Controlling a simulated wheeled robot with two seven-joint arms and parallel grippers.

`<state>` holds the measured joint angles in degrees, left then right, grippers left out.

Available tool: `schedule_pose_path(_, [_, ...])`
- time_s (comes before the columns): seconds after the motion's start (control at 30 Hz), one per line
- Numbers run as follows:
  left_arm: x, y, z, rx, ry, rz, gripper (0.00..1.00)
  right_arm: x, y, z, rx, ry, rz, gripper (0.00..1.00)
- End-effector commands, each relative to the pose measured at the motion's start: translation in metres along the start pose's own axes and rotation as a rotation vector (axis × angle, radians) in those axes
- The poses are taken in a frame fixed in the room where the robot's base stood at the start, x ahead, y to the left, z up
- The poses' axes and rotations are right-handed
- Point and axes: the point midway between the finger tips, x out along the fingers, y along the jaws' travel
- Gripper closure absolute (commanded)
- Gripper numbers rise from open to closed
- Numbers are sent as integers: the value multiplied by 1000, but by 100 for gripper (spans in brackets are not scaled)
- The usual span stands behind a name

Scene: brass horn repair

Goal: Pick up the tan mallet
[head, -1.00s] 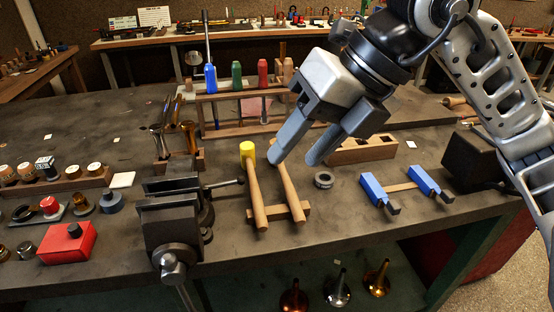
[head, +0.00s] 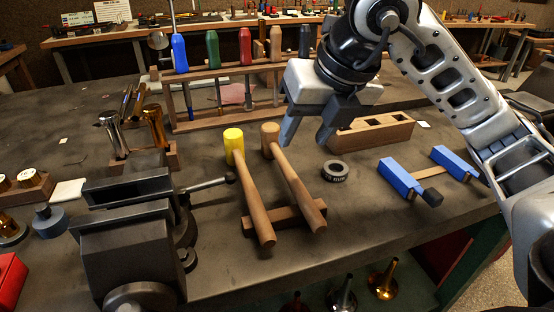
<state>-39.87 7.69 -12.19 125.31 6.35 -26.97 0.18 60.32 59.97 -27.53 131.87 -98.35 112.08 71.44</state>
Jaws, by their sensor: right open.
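The tan mallet (head: 294,180) has a tan wooden head and a long handle. Its head is on the far side and its handle rests across a wooden block (head: 283,217). A second mallet with a yellow head (head: 233,139) lies to its left on the same block. My right gripper (head: 304,138) is open and points down, just beyond and right of the tan mallet's head, with nothing between its fingers. Whether a finger touches the mallet cannot be told. My left gripper is not in view.
A dark vise (head: 130,232) stands at the left, its handle reaching toward the mallets. A dark ring (head: 335,171) and a blue clamp (head: 400,178) lie to the right. A tool rack (head: 225,121) and a wooden block with square holes (head: 372,136) stand behind.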

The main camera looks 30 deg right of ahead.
Motion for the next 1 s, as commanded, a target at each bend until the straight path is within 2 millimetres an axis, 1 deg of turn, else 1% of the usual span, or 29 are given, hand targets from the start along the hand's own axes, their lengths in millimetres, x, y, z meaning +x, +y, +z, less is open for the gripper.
schedule_pose_path(0.03, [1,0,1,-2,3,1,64,14,-1,-1,1,6,-2,55])
schedule_pose_path(0.1, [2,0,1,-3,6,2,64,27,-1,-1,1,6,-1,55])
schedule_pose_path(0.2, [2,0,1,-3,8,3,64,41,0,-1,0,4,0,55])
schedule_pose_path(0.47, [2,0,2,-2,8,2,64,59,-2,1,0,4,-1,55])
schedule_pose_path(0.63, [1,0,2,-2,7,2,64,85,-9,6,2,6,-3,55])
schedule_pose_path(0.7, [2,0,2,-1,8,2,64,94,-8,6,-1,5,0,55])
schedule_pose_path(0.83, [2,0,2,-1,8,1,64,103,-8,6,-1,1,0,55])
schedule_pose_path(1.0, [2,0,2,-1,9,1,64,103,-8,6,-1,0,0,55])
